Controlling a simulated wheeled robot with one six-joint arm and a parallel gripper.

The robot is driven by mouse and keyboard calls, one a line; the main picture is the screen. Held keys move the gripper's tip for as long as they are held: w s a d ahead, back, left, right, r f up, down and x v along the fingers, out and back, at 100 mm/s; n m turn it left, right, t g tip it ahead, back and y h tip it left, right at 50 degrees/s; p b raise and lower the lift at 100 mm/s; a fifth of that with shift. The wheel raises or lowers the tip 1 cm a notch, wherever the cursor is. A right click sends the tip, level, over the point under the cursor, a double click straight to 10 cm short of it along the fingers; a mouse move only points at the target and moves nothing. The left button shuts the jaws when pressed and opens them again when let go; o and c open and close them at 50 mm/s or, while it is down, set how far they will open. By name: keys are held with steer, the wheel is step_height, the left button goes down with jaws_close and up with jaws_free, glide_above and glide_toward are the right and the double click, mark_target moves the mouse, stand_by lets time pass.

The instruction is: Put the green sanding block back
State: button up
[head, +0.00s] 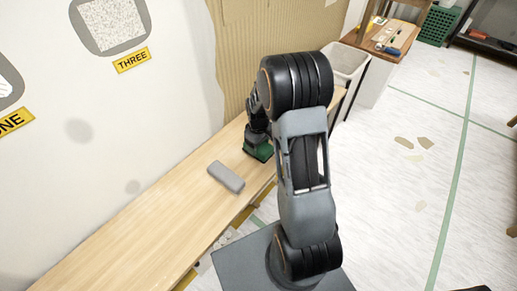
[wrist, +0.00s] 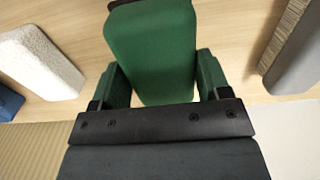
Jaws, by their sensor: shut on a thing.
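The green sanding block (wrist: 150,50) fills the middle of the wrist view, between the two fingers of my gripper (wrist: 158,82). My gripper is shut on it. In the head view the green block (head: 258,152) shows at the end of my arm, over the wooden bench (head: 150,225), close to the wall. I cannot tell whether it touches the bench. A grey block (head: 226,177) lies on the bench nearer the camera, apart from the green one; a grey block also shows at the right of the wrist view (wrist: 298,55).
In the wrist view, a white speckled block (wrist: 42,62) and a blue thing (wrist: 9,103) lie to the left. The head view shows a white bin (head: 346,66), a tool table (head: 385,37) and a green crate (head: 438,25). Paper scraps (head: 404,142) lie on the floor.

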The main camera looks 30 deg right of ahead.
mark_target(259, 148)
step_height(259, 148, down, 3)
steer(key=shift+w+d+f, duration=0.1)
steer(key=shift+w+d, duration=0.05)
steer(key=shift+c, duration=0.3)
steer(key=o, duration=1)
